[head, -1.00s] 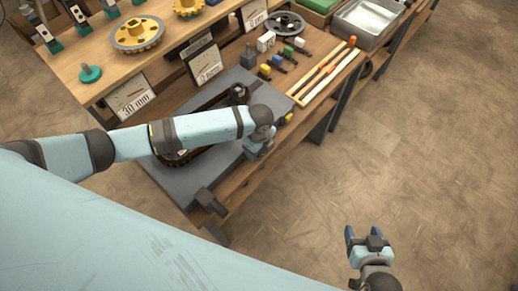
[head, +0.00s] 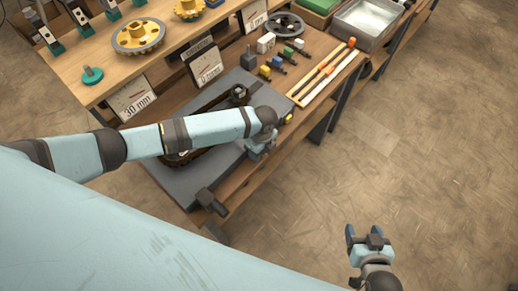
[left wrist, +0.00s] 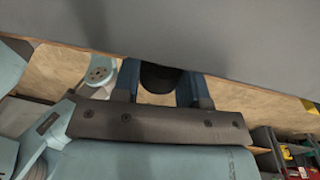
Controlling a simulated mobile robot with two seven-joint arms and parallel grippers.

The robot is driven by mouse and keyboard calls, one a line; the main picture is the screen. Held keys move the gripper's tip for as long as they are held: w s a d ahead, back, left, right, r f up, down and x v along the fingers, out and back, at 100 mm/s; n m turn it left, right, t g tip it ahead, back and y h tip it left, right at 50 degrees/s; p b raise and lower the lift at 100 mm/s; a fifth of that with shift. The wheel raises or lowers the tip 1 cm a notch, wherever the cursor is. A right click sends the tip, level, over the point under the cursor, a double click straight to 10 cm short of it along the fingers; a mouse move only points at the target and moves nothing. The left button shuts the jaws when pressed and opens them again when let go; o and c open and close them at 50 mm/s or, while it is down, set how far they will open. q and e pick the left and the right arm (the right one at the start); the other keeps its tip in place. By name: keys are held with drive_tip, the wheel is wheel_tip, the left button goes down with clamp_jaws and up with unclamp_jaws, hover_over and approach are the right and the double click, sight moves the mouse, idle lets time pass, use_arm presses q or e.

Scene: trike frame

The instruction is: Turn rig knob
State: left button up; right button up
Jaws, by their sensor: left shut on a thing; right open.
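The rig is a grey plate (head: 185,185) on the workbench, with a dark toothed loop (head: 190,156) on top. My left gripper (left wrist: 158,88) is at the plate's front edge, below the plate's top. Its two blue fingers are shut on a dark round knob (left wrist: 161,77), one finger on each side. In the head view my left wrist hides the knob. My right gripper (head: 364,236) is open and empty, over the floor away from the bench.
A black block (head: 210,201) sticks out at the plate's near corner. Wooden rods with orange ends (head: 325,72), small coloured parts (head: 277,62) and a metal tray (head: 367,20) lie farther along the bench. A raised shelf bears a yellow gear (head: 138,36). The floor at right is clear.

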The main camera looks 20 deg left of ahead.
use_arm(q)
drive_tip(key=shift+w+d+g+y, duration=0.15)
drive_tip(key=shift+g+y, duration=0.15)
drive_tip(key=shift+g, duration=1.1)
drive_tip(key=o, duration=0.9)
drive_tip(key=shift+b+v, duration=0.7)
drive_tip(key=shift+v, duration=6.15)
drive_tip(key=shift+d, duration=0.2)
